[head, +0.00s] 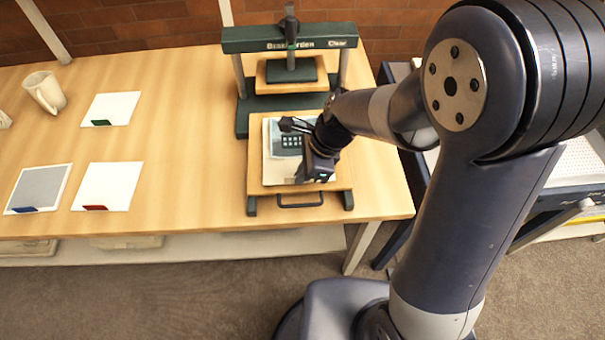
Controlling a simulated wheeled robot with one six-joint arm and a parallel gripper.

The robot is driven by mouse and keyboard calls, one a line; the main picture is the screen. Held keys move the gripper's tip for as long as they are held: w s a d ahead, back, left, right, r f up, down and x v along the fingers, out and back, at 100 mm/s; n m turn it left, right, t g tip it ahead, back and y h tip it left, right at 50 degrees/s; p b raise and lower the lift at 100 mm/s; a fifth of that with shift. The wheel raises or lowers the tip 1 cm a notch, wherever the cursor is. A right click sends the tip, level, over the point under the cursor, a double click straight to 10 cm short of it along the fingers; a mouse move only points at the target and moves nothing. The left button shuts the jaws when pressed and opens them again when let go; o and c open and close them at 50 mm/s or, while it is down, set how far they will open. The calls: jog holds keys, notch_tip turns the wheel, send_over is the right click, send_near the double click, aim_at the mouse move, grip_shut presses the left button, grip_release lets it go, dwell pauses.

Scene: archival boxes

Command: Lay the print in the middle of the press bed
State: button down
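The press (290,42) stands toward the back of the wooden table, with a green top beam and a raised platen. Its wooden press bed (256,180) sticks out toward the front, with a handle at its front edge. The print (272,172), a pale sheet with a blue-grey and dark picture, shows over the bed, roughly in its middle. My gripper (296,142) is just over the print's right part and hides some of it. Whether its fingers touch or hold the sheet cannot be told from this view.
White sheets with a green tab (112,106) and a red tab (107,184) lie at the left. A grey sheet (40,186) with a blue tab lies beside them. A mug (45,91) stands at the back left. The table between sheets and press is clear.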

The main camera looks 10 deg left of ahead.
jog(key=shift+f, duration=0.45)
jog(key=shift+f, duration=0.2)
jog(key=c, duration=1.6)
grip_release()
jog(key=shift+c, duration=0.2)
jog(key=shift+r, duration=0.1)
jog(key=shift+r, duration=0.2)
jog(key=s+p+v, duration=0.1)
jog(key=v, duration=1)
jog(key=shift+w+d+r, duration=0.3)
jog(key=shift+w+r, duration=0.05)
jog(key=shift+w, duration=0.15)
